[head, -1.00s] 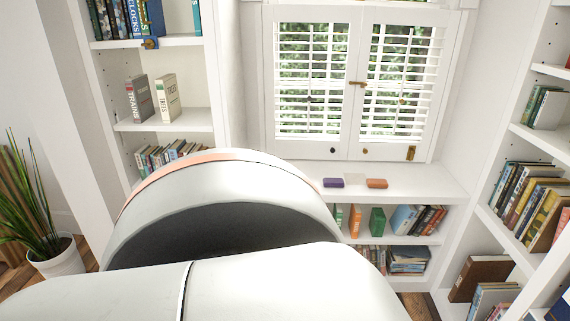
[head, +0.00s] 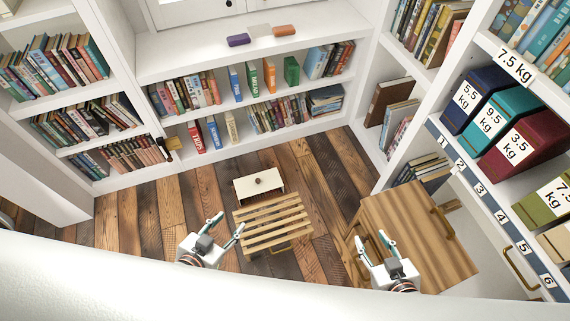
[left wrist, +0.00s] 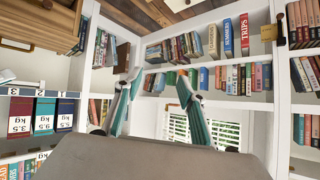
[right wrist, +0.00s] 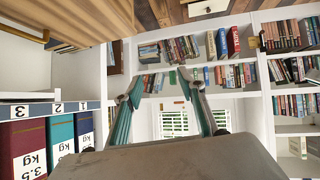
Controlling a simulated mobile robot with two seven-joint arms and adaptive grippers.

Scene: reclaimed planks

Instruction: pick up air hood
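Nothing in view can be surely named as the air hood. A white flat-topped box with a small dark knob (head: 258,184) stands on the plank floor beyond a slatted wooden piece (head: 272,223); I cannot tell whether it is the hood. My left gripper (head: 227,226) is open and empty, just left of and nearer than the slatted piece. My right gripper (head: 372,239) is open and empty, in front of the wooden cabinet. Both finger pairs show spread, with nothing between them, in the left wrist view (left wrist: 158,88) and the right wrist view (right wrist: 163,88).
A wooden cabinet (head: 415,225) with a handle stands at the right. Bookshelves line the back and left. Weight-labelled boxes (head: 490,117) stand on a right shelf above a numbered strip (head: 481,189). Left floor planks (head: 140,215) are clear.

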